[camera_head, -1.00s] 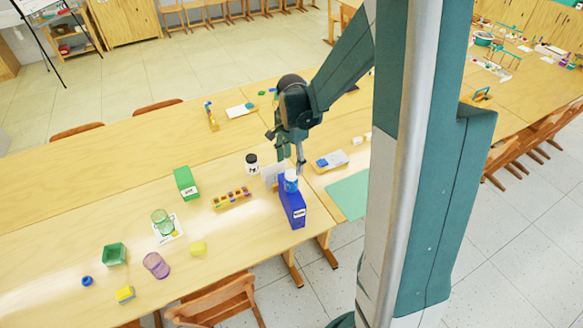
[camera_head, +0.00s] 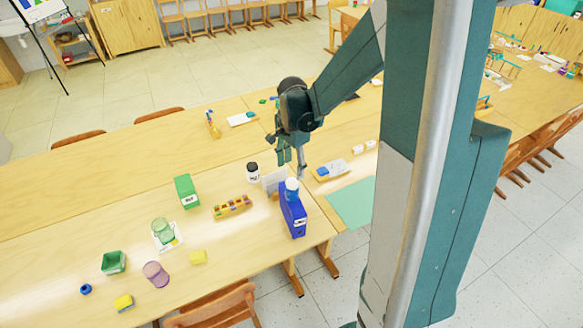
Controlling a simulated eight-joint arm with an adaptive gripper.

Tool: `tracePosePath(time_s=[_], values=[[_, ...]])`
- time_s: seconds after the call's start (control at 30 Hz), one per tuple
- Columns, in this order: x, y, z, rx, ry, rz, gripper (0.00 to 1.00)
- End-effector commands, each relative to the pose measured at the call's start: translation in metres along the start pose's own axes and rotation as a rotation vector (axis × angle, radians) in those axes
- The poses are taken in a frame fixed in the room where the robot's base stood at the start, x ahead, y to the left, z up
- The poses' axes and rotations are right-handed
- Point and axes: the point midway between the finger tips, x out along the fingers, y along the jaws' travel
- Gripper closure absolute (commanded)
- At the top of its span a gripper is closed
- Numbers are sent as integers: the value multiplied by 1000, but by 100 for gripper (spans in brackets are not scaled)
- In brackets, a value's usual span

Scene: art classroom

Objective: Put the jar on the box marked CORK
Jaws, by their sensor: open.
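A small jar with a white top and blue lower part (camera_head: 291,188) stands upright on top of a blue box (camera_head: 295,222) near the table's right end. The box has a white label too small to read. A green box (camera_head: 187,192) further left also has a label that I cannot read surely. Another jar, white with a black lid (camera_head: 253,173), stands on the table left of my gripper. My gripper (camera_head: 291,166) is open, fingers down, just above and behind the jar on the blue box. It appears empty and apart from that jar.
A tray of small coloured pieces (camera_head: 233,207) lies left of the blue box. A light panel (camera_head: 275,182) stands behind it. A green mat (camera_head: 350,203) lies right.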

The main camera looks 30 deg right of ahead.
Motion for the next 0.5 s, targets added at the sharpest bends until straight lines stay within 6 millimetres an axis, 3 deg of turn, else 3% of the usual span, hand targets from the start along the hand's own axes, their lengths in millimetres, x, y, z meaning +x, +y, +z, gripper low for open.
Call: tracePosePath(time_s=[0.27,0.5], values=[[-12,4,6,-42,7,-17,51],[-41,15,22,-156,29,-63,51]])
